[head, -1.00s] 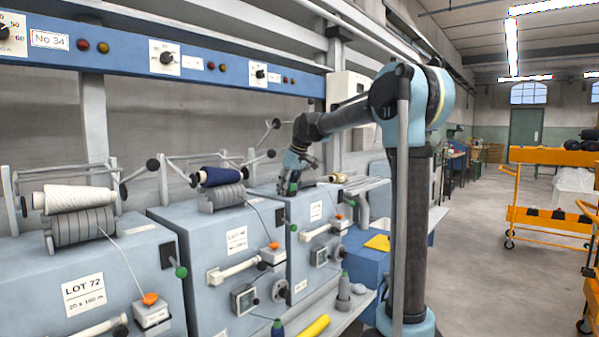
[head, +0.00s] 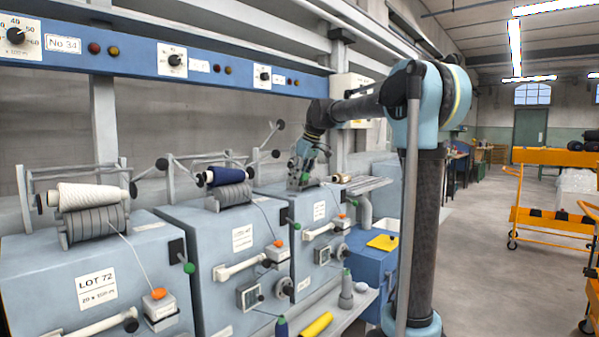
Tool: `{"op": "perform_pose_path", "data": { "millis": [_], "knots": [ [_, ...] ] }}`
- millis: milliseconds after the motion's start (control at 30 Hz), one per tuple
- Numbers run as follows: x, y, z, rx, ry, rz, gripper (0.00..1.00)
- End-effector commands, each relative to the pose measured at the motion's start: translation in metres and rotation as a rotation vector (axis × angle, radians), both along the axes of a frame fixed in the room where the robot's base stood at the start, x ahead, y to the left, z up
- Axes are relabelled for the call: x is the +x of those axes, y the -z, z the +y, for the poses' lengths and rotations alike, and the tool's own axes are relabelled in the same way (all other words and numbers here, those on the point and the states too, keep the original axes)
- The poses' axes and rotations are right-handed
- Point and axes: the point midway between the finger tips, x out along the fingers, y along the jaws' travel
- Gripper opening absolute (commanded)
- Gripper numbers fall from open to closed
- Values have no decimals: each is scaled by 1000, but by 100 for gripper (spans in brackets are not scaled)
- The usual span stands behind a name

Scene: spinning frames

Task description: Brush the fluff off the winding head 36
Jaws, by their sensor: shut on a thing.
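The third winding head (head: 319,211) is a pale blue machine with a white label too small to read, so I cannot confirm 36. A grey drum on its top is partly hidden by my gripper (head: 301,176). My gripper points down over the top of this machine. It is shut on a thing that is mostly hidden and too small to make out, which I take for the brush. A small tan yarn package (head: 342,178) lies just right of the gripper. I cannot make out any fluff, or whether the held thing touches the machine.
Two similar winding heads stand to the left, with a white yarn package (head: 93,196) and a navy one (head: 229,176). Thin rods and arms rise behind them. A yellow cloth (head: 383,242) lies on a blue box. Orange trolleys (head: 553,190) stand right; the floor between is clear.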

Motion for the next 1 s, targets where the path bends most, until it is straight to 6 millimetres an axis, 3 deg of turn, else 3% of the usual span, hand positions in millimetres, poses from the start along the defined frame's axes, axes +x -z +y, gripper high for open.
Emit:
{"op": "perform_pose_path", "data": {
  "millis": [333, 1000],
  "knots": [
    [0, -29, 1, 0, -1, 0, 8],
    [-1, -31, 3, 0, -3, 0, 8]
  ]
}}
